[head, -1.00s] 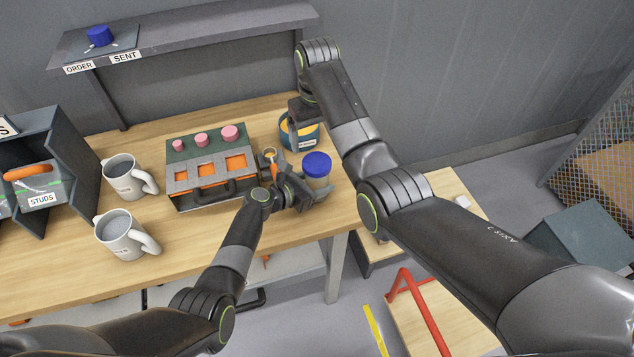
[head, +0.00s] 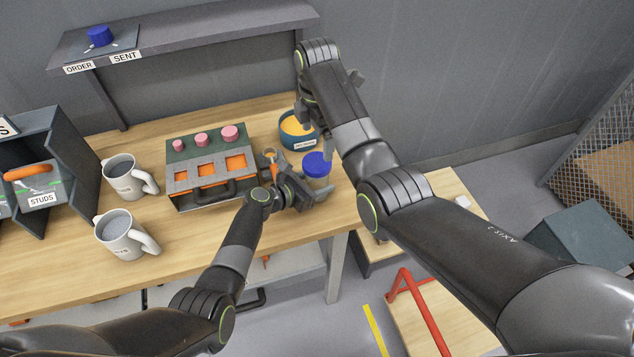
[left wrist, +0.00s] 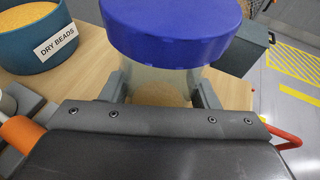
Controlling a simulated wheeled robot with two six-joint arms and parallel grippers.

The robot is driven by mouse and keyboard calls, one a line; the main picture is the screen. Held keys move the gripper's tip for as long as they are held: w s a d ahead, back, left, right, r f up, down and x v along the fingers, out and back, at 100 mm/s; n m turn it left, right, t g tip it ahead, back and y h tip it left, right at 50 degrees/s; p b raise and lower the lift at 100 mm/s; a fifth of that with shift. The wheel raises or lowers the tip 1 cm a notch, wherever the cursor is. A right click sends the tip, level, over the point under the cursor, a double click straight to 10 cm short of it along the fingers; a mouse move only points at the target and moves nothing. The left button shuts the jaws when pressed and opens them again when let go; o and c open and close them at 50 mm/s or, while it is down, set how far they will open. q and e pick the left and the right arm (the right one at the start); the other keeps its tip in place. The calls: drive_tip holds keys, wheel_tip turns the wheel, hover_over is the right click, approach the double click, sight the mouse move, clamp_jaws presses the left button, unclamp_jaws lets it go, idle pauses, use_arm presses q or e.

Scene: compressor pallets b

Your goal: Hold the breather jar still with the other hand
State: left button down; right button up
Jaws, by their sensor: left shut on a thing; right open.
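The breather jar, a clear jar with a blue lid (head: 316,163), stands upright near the table's right end. In the left wrist view its lid (left wrist: 172,30) is on and beige grains (left wrist: 160,96) lie in the bottom. My left gripper (head: 309,187) is shut on the jar's body, one finger on each side. My right gripper (head: 323,122) is open above and behind the jar, close to the lid. My own arm hides part of it, and I cannot tell whether it touches the lid.
A blue bowl of dry beads (head: 297,141) stands just behind the jar. A case with pink knobs and orange windows (head: 207,172) is to the left, with two mugs (head: 124,176) beyond. An orange-handled tool (head: 271,160) lies near my left gripper. The table edge is close on the right.

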sight(317, 162)
drive_tip(key=shift+n, duration=1.5)
drive_tip(key=shift+f, duration=4.05)
